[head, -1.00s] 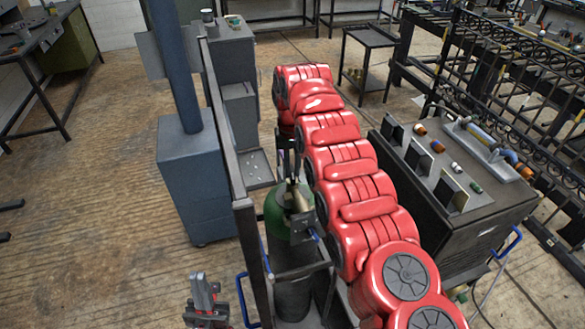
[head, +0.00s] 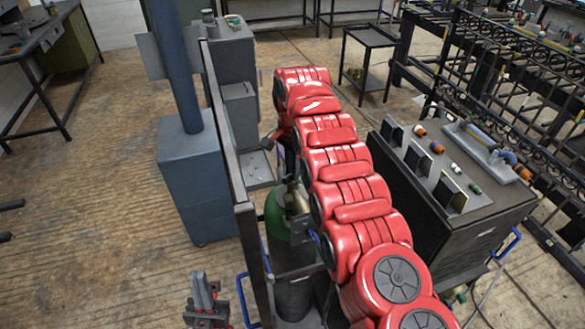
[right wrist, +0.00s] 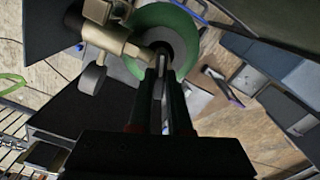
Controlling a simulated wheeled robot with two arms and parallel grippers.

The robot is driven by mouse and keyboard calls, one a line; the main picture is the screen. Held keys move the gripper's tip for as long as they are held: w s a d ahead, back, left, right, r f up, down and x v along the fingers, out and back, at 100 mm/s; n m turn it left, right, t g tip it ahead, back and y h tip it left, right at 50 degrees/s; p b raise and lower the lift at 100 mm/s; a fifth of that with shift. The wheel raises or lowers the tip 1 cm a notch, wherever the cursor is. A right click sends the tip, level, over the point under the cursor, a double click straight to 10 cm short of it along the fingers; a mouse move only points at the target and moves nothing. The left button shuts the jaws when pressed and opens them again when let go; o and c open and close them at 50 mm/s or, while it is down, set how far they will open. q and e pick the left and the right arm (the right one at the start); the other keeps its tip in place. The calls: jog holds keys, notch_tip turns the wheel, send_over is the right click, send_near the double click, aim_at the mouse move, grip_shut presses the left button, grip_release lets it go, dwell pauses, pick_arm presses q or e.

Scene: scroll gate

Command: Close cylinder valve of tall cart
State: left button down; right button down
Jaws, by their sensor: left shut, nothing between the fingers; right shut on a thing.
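The gas cylinder (head: 275,215), with a green shoulder and dark body, stands upright in the tall dark cart (head: 246,225). Its brass valve (head: 297,197) is partly covered by my right arm in the head view. In the right wrist view the valve (right wrist: 112,42) sits beside the green shoulder (right wrist: 178,22). My right gripper (right wrist: 162,75) is shut at the valve's stem end, over the cylinder top; the exact contact is hard to see. In the head view its fingers are mostly hidden. My left gripper (head: 202,282) is shut and empty, low left of the cart.
A dark cabinet (head: 450,215) with switches and small caps on top stands right of my red right arm. A blue-grey column on a box base (head: 195,180) stands left of the cart. Open wooden floor (head: 90,220) lies at the left.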

jog(key=shift+m, duration=2.3)
jog(key=c, duration=0.8)
grip_release()
jog(key=shift+c, duration=0.2)
